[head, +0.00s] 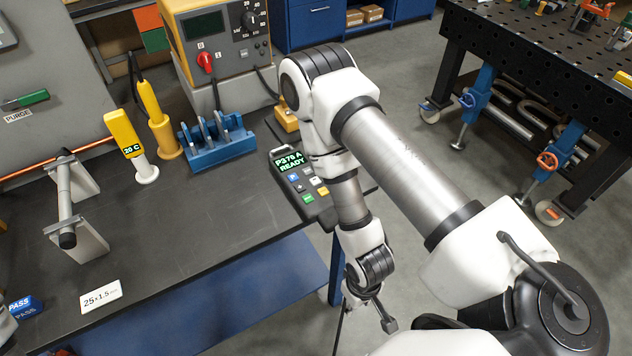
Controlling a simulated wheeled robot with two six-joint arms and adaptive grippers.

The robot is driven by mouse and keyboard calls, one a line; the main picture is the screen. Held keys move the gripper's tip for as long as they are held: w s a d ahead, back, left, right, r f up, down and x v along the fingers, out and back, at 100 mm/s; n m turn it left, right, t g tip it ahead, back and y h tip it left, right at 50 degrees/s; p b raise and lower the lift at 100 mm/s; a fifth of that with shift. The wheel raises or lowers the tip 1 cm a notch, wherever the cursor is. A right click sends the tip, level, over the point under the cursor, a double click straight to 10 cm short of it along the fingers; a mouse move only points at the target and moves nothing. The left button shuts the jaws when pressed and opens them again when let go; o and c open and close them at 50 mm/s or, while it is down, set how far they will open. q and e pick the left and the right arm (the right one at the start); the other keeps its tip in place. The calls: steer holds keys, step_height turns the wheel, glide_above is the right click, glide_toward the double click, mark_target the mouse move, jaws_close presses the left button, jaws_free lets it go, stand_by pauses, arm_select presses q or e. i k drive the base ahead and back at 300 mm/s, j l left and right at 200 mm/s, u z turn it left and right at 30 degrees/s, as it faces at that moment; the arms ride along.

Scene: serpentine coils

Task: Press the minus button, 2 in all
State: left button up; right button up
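A dark control box (325,215) lies on the bench near its right edge, with a lit green display (290,163) that seems to read "P376 A READY". Below the display are several small buttons: blue, dark, white, yellow and green. One dark button (299,187) seems to carry a plus sign. I cannot make out which one is the minus button. My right arm passes beside the box and hides part of its right side. My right gripper (365,322) hangs off the bench's front right, lower than the box in the picture, fingers apart and empty.
The dark bench (190,225) holds a blue rack (217,145), yellow-handled tools, a metal stand (66,205) and a "25x1.5" card (101,296). A yellow meter (220,40) stands behind. A perforated black table (540,55) is at the right. The bench's middle front is clear.

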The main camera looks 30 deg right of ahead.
mark_target(315, 180)
steer(key=z, duration=1)
